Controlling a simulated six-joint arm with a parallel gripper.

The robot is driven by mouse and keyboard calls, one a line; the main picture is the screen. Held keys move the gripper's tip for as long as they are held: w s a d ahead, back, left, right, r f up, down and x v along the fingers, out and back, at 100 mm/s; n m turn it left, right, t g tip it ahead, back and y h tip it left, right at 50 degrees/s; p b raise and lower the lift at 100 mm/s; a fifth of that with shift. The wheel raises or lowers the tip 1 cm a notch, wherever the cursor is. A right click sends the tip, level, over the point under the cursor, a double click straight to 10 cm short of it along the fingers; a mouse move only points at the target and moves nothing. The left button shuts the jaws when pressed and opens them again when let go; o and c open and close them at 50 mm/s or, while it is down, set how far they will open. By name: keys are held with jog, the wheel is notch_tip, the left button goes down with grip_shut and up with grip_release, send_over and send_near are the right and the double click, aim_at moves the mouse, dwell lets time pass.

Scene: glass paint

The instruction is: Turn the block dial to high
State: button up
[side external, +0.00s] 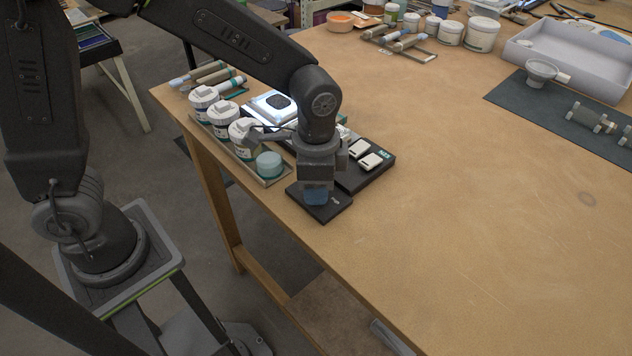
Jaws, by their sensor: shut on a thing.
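My gripper (316,188) points straight down over a small black panel (336,208) near the table's front left edge. Small pale marks on the panel are too small to read.
A black unit (383,172) with white switches (370,161) and a lit plate (271,107) lies just behind the panel. A tray of white jars and a teal-lidded jar (269,165) stand to its left.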

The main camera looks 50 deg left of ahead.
jog(key=o, duration=0.6)
notch_tip(320, 180, up, 14)
jog(key=shift+f, duration=0.1)
dwell(0.4)
jog(key=s+a+n+t, duration=0.2)
jog(key=s+a+n, duration=0.1)
jog(key=s+a, duration=0.1)
jog(key=s+a+n+t, duration=0.1)
jog(key=s+a+n, duration=0.1)
jog(key=s+a, duration=0.2)
jog(key=s+a+n+t, duration=0.2)
jog(key=s+a+n, duration=0.1)
jog(key=a, duration=0.1)
jog(key=shift+s+a+f+n+t, duration=0.3)
jog(key=shift+s+a+f, duration=0.05)
jog(key=shift+s+a, duration=0.05)
